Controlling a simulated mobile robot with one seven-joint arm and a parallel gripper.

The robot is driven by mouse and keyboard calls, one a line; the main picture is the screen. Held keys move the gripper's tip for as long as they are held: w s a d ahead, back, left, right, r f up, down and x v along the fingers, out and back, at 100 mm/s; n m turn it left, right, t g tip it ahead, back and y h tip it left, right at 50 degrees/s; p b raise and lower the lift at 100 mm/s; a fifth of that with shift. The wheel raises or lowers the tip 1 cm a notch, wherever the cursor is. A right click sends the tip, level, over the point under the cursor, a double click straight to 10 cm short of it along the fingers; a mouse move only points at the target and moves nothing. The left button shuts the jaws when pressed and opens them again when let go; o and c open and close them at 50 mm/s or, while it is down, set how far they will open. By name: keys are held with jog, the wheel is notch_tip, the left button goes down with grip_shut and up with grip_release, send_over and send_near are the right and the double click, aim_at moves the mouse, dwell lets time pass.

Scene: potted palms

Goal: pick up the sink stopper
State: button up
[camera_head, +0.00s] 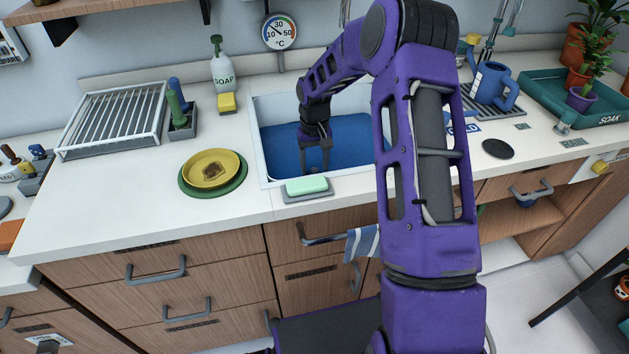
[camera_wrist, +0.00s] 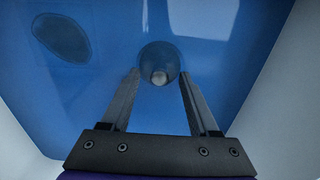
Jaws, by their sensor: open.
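My gripper (camera_head: 315,170) reaches down into the blue sink basin (camera_head: 276,146), near its front wall. In the wrist view its two fingers (camera_wrist: 160,73) are apart, with nothing held between them. A round, dark translucent piece with a pale grey knob, which looks like the sink stopper (camera_wrist: 159,76), lies on the blue floor between and just beyond the fingertips. Whether the fingers are level with the knob, I cannot tell. In the head view the gripper and the front rim largely hide the stopper.
A dark oval patch (camera_wrist: 62,37) shows in the basin. A green soap bar (camera_head: 306,186) on a grey dish sits at the front rim. A yellow bowl (camera_head: 211,169), soap bottle (camera_head: 222,70) and yellow sponge (camera_head: 227,103) stand left. A black disc (camera_head: 498,148) lies right.

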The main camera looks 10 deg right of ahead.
notch_tip(320, 180, down, 2)
jog(key=shift+f, duration=0.1)
grip_shut()
dwell(0.5)
